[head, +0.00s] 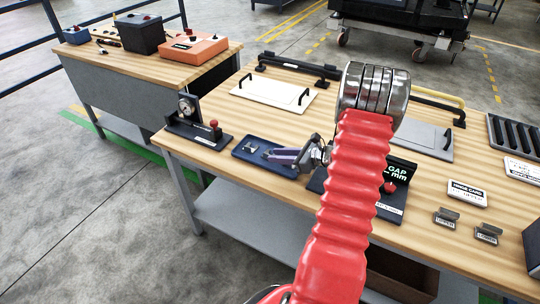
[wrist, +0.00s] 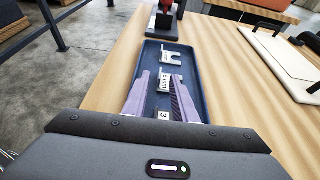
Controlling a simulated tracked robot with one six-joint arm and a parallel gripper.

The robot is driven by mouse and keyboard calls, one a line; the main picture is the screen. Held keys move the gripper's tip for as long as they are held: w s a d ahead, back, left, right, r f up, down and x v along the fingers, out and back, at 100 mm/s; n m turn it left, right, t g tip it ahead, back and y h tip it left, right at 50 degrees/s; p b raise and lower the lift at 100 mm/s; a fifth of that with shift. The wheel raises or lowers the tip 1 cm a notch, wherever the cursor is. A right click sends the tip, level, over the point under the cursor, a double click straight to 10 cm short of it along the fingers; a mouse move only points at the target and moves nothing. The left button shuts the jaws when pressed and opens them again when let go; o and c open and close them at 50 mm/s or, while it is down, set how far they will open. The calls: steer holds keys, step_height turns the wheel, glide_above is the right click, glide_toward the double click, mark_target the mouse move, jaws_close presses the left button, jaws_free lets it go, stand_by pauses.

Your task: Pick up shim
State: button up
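A dark blue tray (head: 240,156) lies on the wooden bench; it also fills the middle of the wrist view (wrist: 206,88). A silver slotted shim (wrist: 171,57) lies at the tray's far part, beyond my fingertips. A second shim (wrist: 165,80), with a label that seems to read 5 mm, shows between my fingers. A small tag with a 3 (wrist: 163,115) sits nearer. My gripper (wrist: 163,76) has two purple-grey fingers standing apart over the tray. In the head view my gripper (head: 267,155) reaches in from the right. Contact with the shim cannot be told.
A dial gauge stand (head: 190,115) with a red knob is left of the tray. A GAP display fixture (head: 398,170) is right, partly behind my red arm. Small labelled plates (head: 446,217) lie at the front right.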

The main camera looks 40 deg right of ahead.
mark_target(271, 154)
steer(key=x, duration=0.3)
steer(key=shift+w, duration=0.2)
stand_by(0.3)
jaws_close()
